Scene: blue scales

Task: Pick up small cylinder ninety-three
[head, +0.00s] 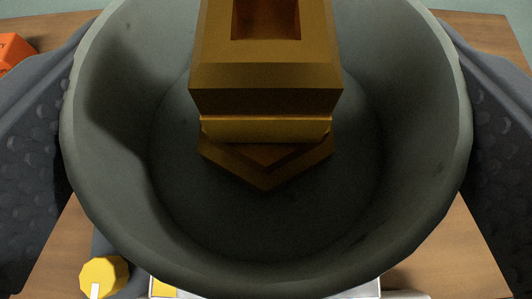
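A large grey round bowl-like vessel (440,150) fills the middle of the head view, open towards me. Its rim overlaps the inner edges of my gripper's two dark, dimpled fingers, one on each side (266,150). The fingers stand far apart with the vessel between them in the picture. Whether they press on its sides is hidden. A brass-coloured angular block (266,75) shows in front of the vessel's inside, cut off by the top edge. I cannot tell whether it lies in the vessel. No number ninety-three is visible, so I cannot identify the small cylinder.
A brown wooden table (455,265) lies below. A yellow many-sided round piece with a white mark (103,275) is at the bottom left. An orange object (14,50) is at the upper left. White pieces are partly hidden under the vessel's lower rim.

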